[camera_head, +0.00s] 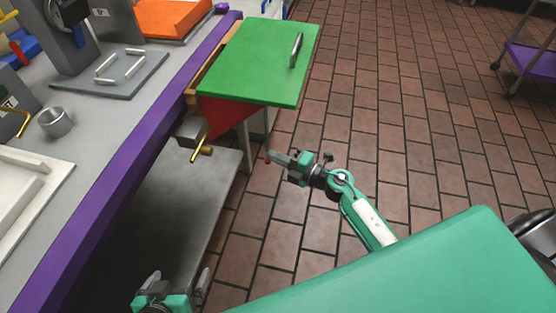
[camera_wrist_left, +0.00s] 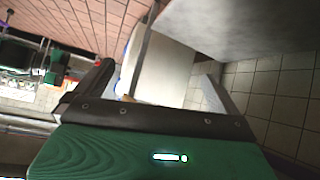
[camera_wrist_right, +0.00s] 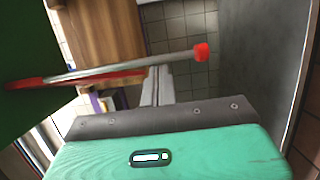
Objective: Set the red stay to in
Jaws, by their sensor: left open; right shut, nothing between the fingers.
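A green leaf (camera_head: 262,60) with a grey handle (camera_head: 296,50) stands out from the counter edge, with a red panel (camera_head: 228,112) beneath it. In the right wrist view a thin grey rod (camera_wrist_right: 120,72) with a red tip (camera_wrist_right: 202,52) crosses above the fingertips; its left end is red. I cannot tell whether the fingers touch it. My right gripper (camera_head: 276,157) is shut and empty, below and right of the leaf; it also shows in the right wrist view (camera_wrist_right: 158,75). My left gripper (camera_head: 176,283) is open and empty at the bottom; its fingers also show in the left wrist view (camera_wrist_left: 158,78).
A grey counter (camera_head: 95,145) with a purple edge (camera_head: 110,185) runs along the left. A brass handle (camera_head: 202,150) sticks out below the leaf. A metal lower shelf (camera_head: 190,190) lies under the counter. The tiled floor (camera_head: 390,90) on the right is clear up to a purple cart (camera_head: 530,60).

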